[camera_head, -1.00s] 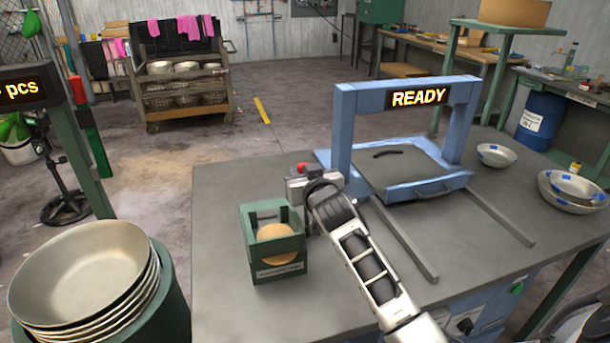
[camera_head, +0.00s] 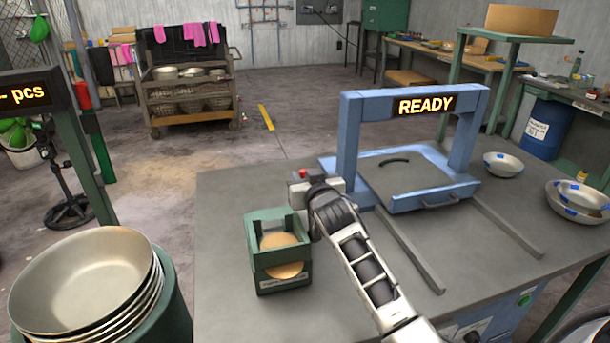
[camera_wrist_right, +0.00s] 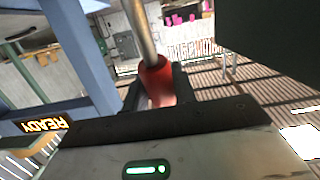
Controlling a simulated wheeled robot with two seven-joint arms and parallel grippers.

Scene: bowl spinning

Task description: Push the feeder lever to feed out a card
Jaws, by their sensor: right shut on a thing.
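The feeder is an open green frame box (camera_head: 250,240) on the workbench, with round tan cards (camera_head: 284,270) showing inside and a green bar across its front. The lever is a metal rod (camera_wrist_right: 138,25) with a red grip (camera_wrist_right: 158,72) in the right wrist view. My right gripper (camera_head: 312,189) is shut on the red grip, at the feeder's upper right. In the head view a small red spot (camera_head: 303,173) shows at the gripper; most of the lever is hidden there. My left gripper is not in view.
A blue press frame (camera_head: 349,135) with a READY sign stands behind and right of my arm. Two rails (camera_head: 410,250) run forward from it. Metal bowls (camera_head: 503,164) stand on the bench's right, and stacked bowls (camera_head: 80,275) at lower left. The bench's left part is clear.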

